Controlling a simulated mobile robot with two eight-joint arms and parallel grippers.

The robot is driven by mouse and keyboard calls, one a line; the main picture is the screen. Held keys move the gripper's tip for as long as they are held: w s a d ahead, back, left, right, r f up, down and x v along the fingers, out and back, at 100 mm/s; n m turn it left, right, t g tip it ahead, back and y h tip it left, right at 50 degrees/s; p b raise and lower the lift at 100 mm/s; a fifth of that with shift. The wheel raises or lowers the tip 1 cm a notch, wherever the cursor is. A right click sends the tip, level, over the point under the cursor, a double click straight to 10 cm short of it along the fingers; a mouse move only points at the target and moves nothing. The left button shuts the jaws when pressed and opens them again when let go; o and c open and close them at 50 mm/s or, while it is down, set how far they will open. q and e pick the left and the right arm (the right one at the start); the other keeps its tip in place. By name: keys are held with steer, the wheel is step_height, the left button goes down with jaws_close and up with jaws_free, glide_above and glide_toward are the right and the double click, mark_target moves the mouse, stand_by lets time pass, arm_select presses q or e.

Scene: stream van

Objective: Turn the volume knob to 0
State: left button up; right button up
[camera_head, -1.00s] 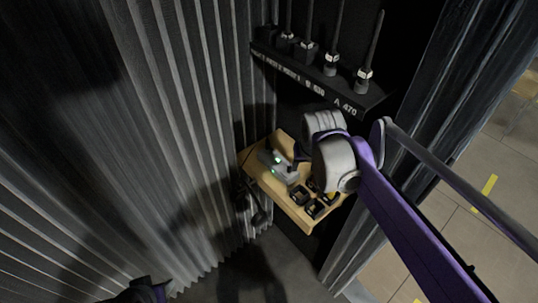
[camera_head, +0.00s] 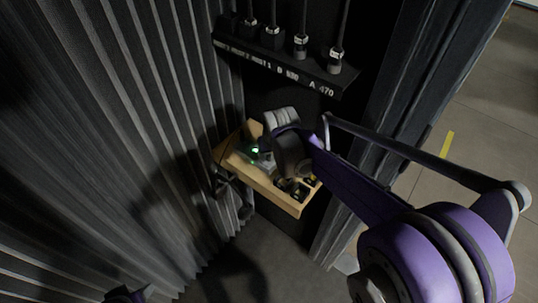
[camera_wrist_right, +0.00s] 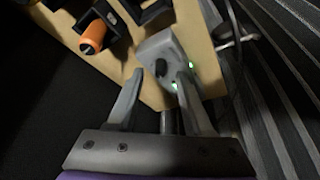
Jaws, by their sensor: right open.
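A small grey box (camera_wrist_right: 165,48) with green lights lies on a wooden shelf. In the right wrist view, the volume knob, which I take to be the black knob (camera_wrist_right: 162,69) on the box, shows between the fingertips of my right gripper (camera_wrist_right: 160,76). The gripper is open, one finger on each side, and I cannot tell whether either finger touches the box. In the head view the box (camera_head: 262,160) shows beside my right wrist, which hides the knob and the fingertips. The knob's setting cannot be read.
The wooden shelf (camera_head: 252,180) also holds dark holders, one with an orange-handled item (camera_wrist_right: 94,36). Above it, a black rack (camera_head: 285,63) carries several upright antennas. A corrugated wall (camera_head: 120,130) is close on the left. Cables (camera_head: 228,187) hang at the shelf's left end.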

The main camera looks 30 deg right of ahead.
steer(key=shift+x, duration=0.95)
steer(key=shift+c, duration=0.3)
jaws_close()
